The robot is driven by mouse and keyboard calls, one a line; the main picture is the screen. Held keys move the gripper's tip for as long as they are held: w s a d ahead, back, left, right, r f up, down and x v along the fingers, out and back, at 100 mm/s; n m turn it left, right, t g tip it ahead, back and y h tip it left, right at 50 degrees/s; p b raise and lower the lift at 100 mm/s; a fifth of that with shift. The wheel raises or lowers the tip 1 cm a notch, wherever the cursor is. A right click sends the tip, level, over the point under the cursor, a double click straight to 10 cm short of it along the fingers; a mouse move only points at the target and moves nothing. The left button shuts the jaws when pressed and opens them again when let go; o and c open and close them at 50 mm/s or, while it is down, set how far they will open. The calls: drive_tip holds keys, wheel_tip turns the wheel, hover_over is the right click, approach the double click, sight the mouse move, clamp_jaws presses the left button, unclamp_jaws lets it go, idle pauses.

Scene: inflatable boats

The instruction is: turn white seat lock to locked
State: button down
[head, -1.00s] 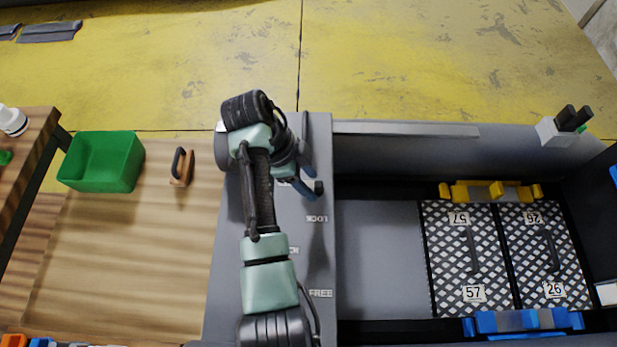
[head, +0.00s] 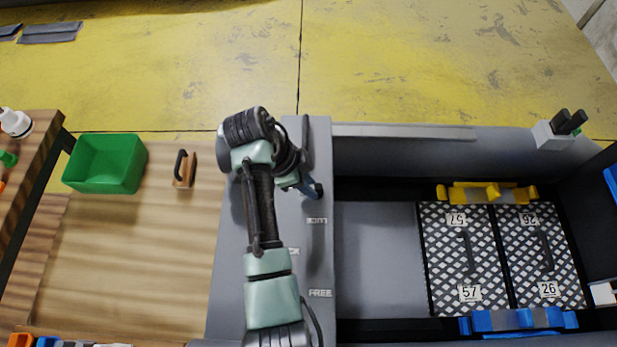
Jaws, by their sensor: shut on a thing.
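My gripper (head: 312,190) is low over the right side of a grey panel, just above the LOCK label (head: 316,221). It is seen from above and behind, with a blue part and a small dark end. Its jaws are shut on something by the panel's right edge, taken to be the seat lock. I cannot make out any white part of the lock, and my gripper and arm hide much of that spot. The FREE label (head: 320,293) is lower on the same panel. Another label between them is partly covered by my arm.
Right of the panel is a recessed bay with two patterned plates (head: 458,262) between yellow (head: 487,193) and blue (head: 518,320) holders. On the left, a wooden table holds a green bin (head: 106,164) and a wooden block with a black handle (head: 183,168). A white box (head: 553,134) stands at upper right.

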drive_tip(key=n+p, duration=0.2)
drive_tip(key=n+t+p, duration=0.1)
drive_tip(key=shift+s+d+r+n+y, duration=0.15)
drive_tip(key=shift+s+r+n+y, duration=0.1)
drive_tip(key=shift+s+n+y, duration=0.1)
drive_tip(key=n+p, duration=0.1)
drive_tip(key=n+t+p, duration=0.1)
drive_tip(key=n, duration=0.1)
drive_tip(key=n+y+p, duration=0.1)
drive_tip(key=p, duration=0.1)
drive_tip(key=shift+s+d+n+t, duration=0.25)
drive_tip(key=shift+s+t, duration=0.05)
drive_tip(key=n+p, duration=0.1)
drive_tip(key=n+y, duration=0.1)
drive_tip(key=n, duration=0.1)
drive_tip(key=n+p, duration=0.1)
drive_tip(key=shift+s+d+f+t+y+p, duration=0.1)
drive_tip(key=shift+d+t+y+p, duration=0.2)
drive_tip(key=shift+t, duration=0.1)
drive_tip(key=shift+d+f+n+y+p, duration=0.15)
drive_tip(key=shift+n+y+p, duration=0.2)
drive_tip(key=shift+n, duration=0.65)
drive_tip(key=shift+d+r+n+y+p, duration=0.1)
drive_tip(key=shift+n+y+p, duration=0.2)
drive_tip(key=shift+n, duration=0.7)
drive_tip(key=shift+f, duration=0.1)
drive_tip(key=c, duration=0.8)
unclamp_jaws()
drive_tip(key=shift+o, duration=0.2)
